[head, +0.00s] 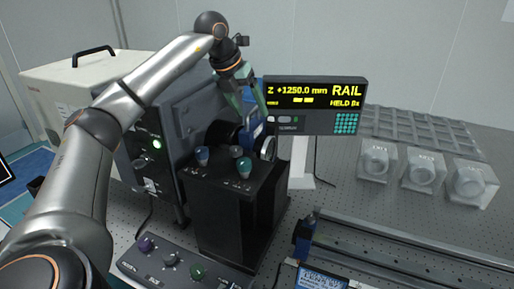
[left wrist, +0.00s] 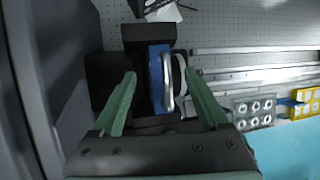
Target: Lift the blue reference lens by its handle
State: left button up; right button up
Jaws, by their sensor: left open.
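The blue reference lens (head: 257,130) stands at the back of a black box, beside a dark round barrel and a ring-shaped lens face. In the left wrist view the blue lens (left wrist: 155,78) is seen from above, with a silver curved handle (left wrist: 168,76) along its right side. My left gripper (head: 250,109) has green fingers and is open, pointing down above the lens. In the left wrist view its fingers (left wrist: 161,77) lie on either side of the lens, and nothing is held. Finger contact cannot be told. My right gripper is not in view.
The black box (head: 225,215) carries several coloured knobs. A grey instrument panel (head: 165,130) stands close on the left. A display (head: 313,123) reading RAIL stands behind. Metal rails (head: 420,250) and clear blocks (head: 420,173) are at right. A knob panel (head: 165,265) lies in front.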

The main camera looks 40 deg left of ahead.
aim_at(255, 122)
pick_arm(q)
jog(key=x, duration=0.4)
jog(key=shift+s+f, duration=0.1)
jog(key=shift+f, duration=0.15)
jog(key=shift+c, duration=0.3)
grip_shut()
dwell(0.7)
jog(key=shift+d+r, duration=0.1)
